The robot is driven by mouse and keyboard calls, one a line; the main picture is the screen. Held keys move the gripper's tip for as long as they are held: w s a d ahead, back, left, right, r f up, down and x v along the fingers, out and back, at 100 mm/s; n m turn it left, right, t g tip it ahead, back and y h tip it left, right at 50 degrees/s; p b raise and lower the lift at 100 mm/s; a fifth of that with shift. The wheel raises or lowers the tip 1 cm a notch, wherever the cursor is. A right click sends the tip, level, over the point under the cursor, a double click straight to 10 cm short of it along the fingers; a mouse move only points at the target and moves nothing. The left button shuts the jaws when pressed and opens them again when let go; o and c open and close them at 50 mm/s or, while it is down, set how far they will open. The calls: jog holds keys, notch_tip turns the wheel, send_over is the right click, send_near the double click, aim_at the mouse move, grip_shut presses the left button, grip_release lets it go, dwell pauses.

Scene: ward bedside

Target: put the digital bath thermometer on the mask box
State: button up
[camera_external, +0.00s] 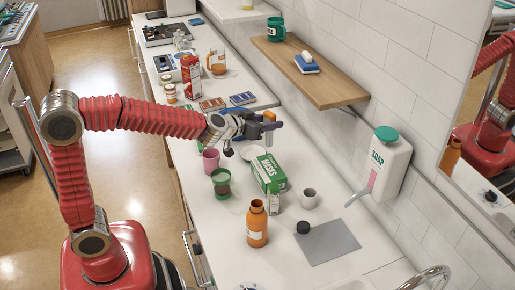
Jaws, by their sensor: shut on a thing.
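The mask box (270,173), green and white and marked MASKS, lies on the white counter near the middle of the camera view. My gripper (269,126) is in the air above the counter, over the far end of the box in the picture. It is shut on a small orange upright thing, which I take to be the digital bath thermometer (269,115). The held thing appears apart from the box. Its display cannot be made out.
A pink cup (211,161), a green-lidded jar (221,182) and a white dish (252,152) stand near the box. A white mug (309,198), orange bottle (257,223) and grey mat (330,244) are nearer. The wall shelf (330,88) and soap dispenser (390,166) jut out at right.

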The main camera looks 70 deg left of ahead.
aim_at(269, 145)
jog(key=shift+f, duration=0.1)
jog(key=shift+f, duration=2.85)
jog(key=shift+f, duration=2.05)
jog(key=shift+f, duration=0.1)
jog(key=o, duration=1.3)
